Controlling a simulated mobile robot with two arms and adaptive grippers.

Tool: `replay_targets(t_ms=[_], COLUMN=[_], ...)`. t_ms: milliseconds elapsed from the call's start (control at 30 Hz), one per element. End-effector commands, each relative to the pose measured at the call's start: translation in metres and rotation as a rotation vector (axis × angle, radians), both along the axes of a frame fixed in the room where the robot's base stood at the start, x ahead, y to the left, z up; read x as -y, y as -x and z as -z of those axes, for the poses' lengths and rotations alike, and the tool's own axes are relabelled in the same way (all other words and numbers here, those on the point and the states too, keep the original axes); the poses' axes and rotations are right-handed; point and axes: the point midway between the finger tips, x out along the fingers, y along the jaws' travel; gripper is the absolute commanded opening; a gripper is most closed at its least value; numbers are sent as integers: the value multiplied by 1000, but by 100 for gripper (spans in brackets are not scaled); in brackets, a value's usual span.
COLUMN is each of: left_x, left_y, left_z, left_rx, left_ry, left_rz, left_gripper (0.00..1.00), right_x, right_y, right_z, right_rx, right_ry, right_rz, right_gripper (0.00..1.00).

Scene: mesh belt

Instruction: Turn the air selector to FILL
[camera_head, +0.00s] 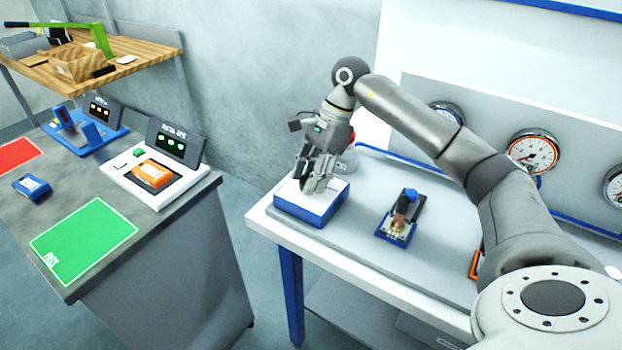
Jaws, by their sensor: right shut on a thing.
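A box with a white top and blue sides (322,212), which I take for the air selector, sits at the left end of the white bench. My right gripper (314,187) points down onto the top of this box, with its fingers shut on a part there. The fingers cover that part, so its shape and the way it points cannot be told. No FILL mark can be read. My left gripper is not in view.
A small blue fixture with a blue-topped part (397,232) stands to the right on the bench (360,244). Pressure gauges (533,152) line the panel behind. A separate grey table at left holds a green mat (84,240) and an orange device (152,174) on a white base.

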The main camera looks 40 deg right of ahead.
Motion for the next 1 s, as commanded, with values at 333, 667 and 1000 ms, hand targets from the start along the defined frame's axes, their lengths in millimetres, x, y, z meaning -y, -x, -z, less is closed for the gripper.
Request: replay_targets(t_ms=[333, 667, 1000], left_x=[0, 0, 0], left_y=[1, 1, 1], left_z=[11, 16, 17], left_rx=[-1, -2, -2], left_ry=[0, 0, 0], left_rz=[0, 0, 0], left_gripper=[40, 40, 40], right_x=[0, 0, 0], right_y=[-3, -3, -3], right_z=[0, -1, -1], right_rx=[4, 5, 4], right_ry=[0, 0, 1], right_rz=[-291, -457, -505], right_gripper=[13, 13, 13])
